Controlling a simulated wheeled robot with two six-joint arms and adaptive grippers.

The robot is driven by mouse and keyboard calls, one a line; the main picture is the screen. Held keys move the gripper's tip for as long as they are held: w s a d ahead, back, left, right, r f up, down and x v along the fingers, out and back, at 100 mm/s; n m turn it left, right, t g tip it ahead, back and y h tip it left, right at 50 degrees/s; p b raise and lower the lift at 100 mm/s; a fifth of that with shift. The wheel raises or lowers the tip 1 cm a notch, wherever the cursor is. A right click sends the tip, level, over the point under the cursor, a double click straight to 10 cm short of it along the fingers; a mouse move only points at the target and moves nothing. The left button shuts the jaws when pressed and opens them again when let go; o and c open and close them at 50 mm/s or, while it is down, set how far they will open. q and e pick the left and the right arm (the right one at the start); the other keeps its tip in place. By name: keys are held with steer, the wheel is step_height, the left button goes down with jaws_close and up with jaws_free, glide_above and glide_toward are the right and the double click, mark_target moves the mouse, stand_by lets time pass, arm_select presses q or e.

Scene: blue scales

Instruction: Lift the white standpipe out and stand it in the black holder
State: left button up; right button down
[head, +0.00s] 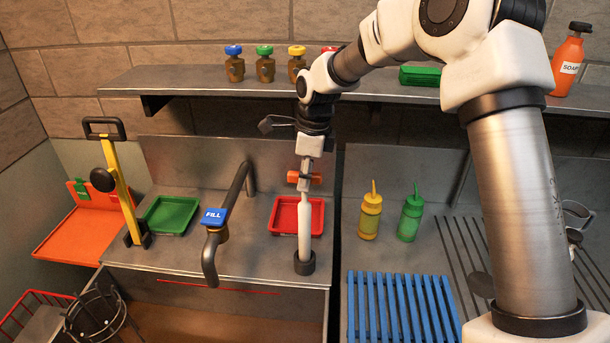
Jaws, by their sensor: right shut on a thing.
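The white standpipe (304,228) stands upright in the head view, in front of the red tray. Its lower end meets the black holder (304,264) on the front edge of the grey counter and looks to be inside its ring; how deep it sits I cannot tell. My right gripper (304,178) points down from above and is shut on the top of the standpipe. Orange pieces show at the grip; the fingers partly hide the pipe's top. My left gripper is not in view.
Yellow (370,217) and green (410,218) bottles and a blue rack (400,305) are right. A shelf (190,80) runs above.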

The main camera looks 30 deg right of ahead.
steer(key=shift+f, duration=0.75)
steer(key=c, duration=1)
jaws_free()
steer(key=r, duration=0.8)
steer(key=d+r, duration=0.1)
steer(key=r, duration=0.3)
steer(key=shift+s+d, duration=0.1)
steer(key=shift+s, duration=0.3)
steer(key=shift+s, duration=0.1)
